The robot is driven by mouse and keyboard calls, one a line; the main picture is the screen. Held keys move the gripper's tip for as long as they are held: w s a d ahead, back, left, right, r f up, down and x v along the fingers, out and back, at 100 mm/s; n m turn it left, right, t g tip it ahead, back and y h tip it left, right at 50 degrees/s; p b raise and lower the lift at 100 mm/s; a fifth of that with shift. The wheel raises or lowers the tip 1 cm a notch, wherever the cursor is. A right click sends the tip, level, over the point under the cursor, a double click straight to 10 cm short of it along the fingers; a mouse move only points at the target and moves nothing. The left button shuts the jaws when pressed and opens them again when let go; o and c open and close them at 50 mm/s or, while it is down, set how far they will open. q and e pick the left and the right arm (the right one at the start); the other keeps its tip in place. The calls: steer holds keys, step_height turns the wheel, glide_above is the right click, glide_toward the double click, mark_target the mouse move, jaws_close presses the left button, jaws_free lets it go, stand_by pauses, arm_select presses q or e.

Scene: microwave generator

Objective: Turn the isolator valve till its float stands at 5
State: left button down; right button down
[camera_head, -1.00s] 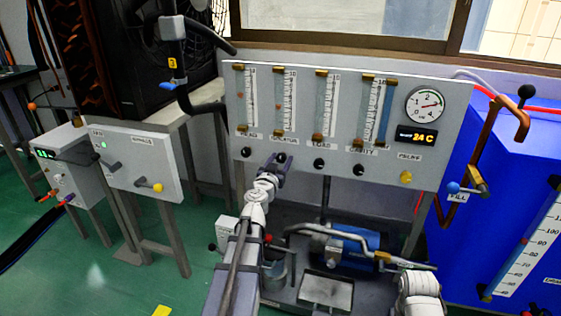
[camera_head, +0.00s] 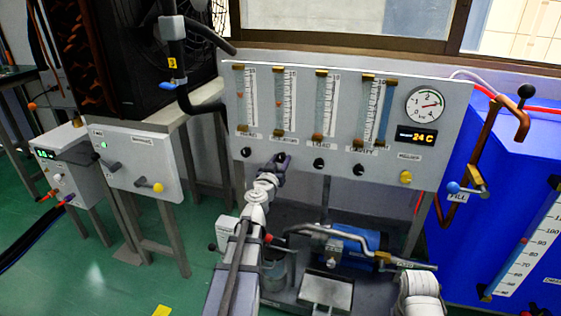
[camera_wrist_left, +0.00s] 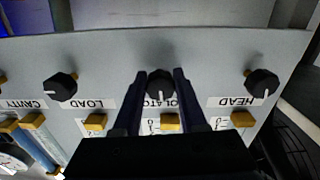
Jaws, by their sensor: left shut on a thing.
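The isolator valve is a black knob (camera_wrist_left: 160,84) on the grey panel, above its upside-down label in the left wrist view. My left gripper (camera_wrist_left: 160,95) is shut on this knob, one dark finger on each side.
The head knob (camera_wrist_left: 262,83) and load knob (camera_wrist_left: 61,87) flank the isolator knob with gaps between. A dial gauge (camera_head: 425,104) and a 24 C display (camera_head: 416,136) are on the right. A blue pump (camera_head: 350,241) with pipes stands below the panel.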

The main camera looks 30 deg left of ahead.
arm_select(q)
steer(key=shift+c, duration=2.3)
jaws_free()
steer(key=shift+s, duration=0.1)
steer(key=v, duration=0.7)
steer(key=shift+s, duration=0.3)
